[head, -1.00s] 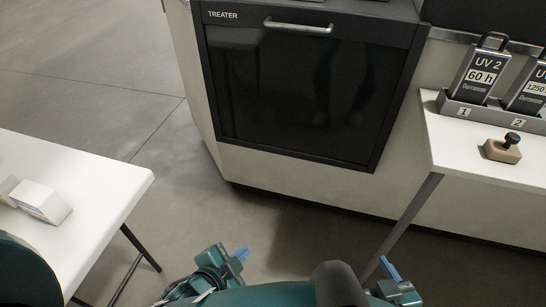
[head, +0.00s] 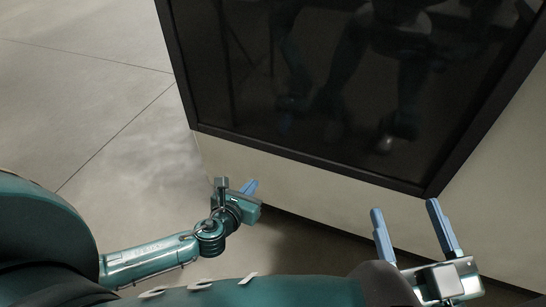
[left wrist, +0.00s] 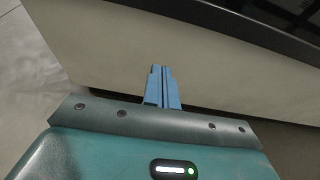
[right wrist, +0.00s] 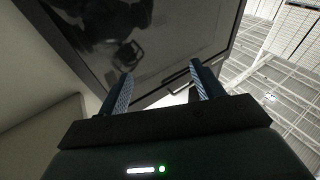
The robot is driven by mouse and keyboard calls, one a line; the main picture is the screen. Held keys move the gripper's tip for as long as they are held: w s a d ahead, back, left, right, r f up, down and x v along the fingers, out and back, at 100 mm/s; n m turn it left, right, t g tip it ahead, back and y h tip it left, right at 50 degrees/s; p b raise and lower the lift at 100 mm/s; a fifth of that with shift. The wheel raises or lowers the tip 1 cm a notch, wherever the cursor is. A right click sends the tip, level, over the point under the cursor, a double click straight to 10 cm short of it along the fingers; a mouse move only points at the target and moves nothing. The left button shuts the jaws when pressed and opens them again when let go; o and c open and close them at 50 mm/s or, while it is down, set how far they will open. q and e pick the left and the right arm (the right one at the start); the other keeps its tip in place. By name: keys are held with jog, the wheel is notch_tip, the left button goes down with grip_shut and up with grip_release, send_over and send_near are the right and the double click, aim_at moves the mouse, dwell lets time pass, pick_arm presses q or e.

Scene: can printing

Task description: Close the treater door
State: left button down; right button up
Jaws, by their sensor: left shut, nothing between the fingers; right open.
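The treater door (head: 300,90) is a dark glossy panel in a black frame. Its lower edge lies along the pale cabinet front in the head view; its top is out of that view, so I cannot tell there whether it is fully shut. The right wrist view shows the door (right wrist: 95,45) from below, with a light bar, probably its handle, near the far edge. My right gripper (head: 405,208) is open and empty, below the door's lower right corner. My left gripper (head: 250,187) is shut and empty, low beside the cabinet, below the door's lower left.
The pale cabinet front (head: 270,180) runs under the door, close to both grippers. Open grey floor (head: 90,100) lies to the left. The left wrist view shows the cabinet's pale lower panel (left wrist: 110,45) just ahead of the left fingers.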

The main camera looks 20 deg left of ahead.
pick_arm(q)
jog(key=b+x, duration=0.5)
jog(key=x, duration=0.5)
jog(key=shift+s+r+p, duration=0.1)
jog(key=shift+r+p, duration=0.35)
jog(key=shift+r, duration=1.6)
pick_arm(e)
jog(key=shift+w+d+r+n+t+y, duration=0.1)
jog(key=shift+w+r+n+t+y, duration=0.3)
jog(key=shift+r+n+y, duration=0.6)
jog(key=shift+w+d+r+n+t+y, duration=0.1)
jog(key=shift+r+n+t+y, duration=0.55)
jog(key=shift+r, duration=0.6)
